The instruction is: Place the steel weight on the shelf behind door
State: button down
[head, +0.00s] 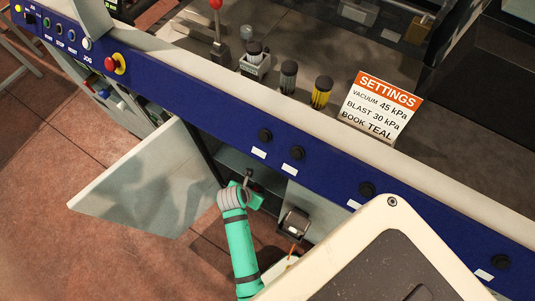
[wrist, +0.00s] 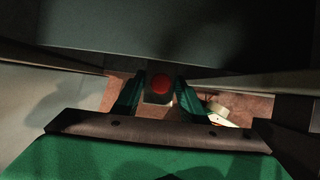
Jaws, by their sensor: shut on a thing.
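My gripper (head: 254,188) reaches in through the open cabinet front below the blue panel. The weight is hard to make out in the head view. The door (head: 150,190) stands swung open to the left of the opening. The shelf (head: 232,158) shows as a grey surface inside, partly hidden by my arm. I cannot tell whether the weight touches it.
A blue panel (head: 205,97) with knobs runs above the opening. A small metal latch or bracket (head: 294,222) is right of my gripper. A settings card (head: 382,106) and several bottles stand on the bench top. Tiled floor (head: 50,190) is clear at the left.

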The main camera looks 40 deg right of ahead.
jog(key=w+d, duration=0.1)
jog(key=d, duration=0.3)
jog(key=w+d, duration=0.2)
jog(key=d, duration=0.2)
jog(key=w+d, duration=0.2)
jog(key=d, duration=0.2)
jog(key=shift+w+d, duration=0.15)
jog(key=shift+d, duration=0.15)
jog(key=shift+w+d+f, duration=0.15)
jog(key=shift+w+d, duration=0.05)
jog(key=shift+d, duration=0.35)
jog(key=shift+a+f, duration=0.1)
jog(key=shift+f, duration=1.5)
jog(key=c, duration=1.1)
grip_release()
jog(key=shift+f, duration=0.1)
jog(key=v, duration=0.7)
jog(key=shift+s+a+r, duration=0.1)
jog(key=shift+a+r, duration=0.05)
jog(key=shift+r, duration=0.15)
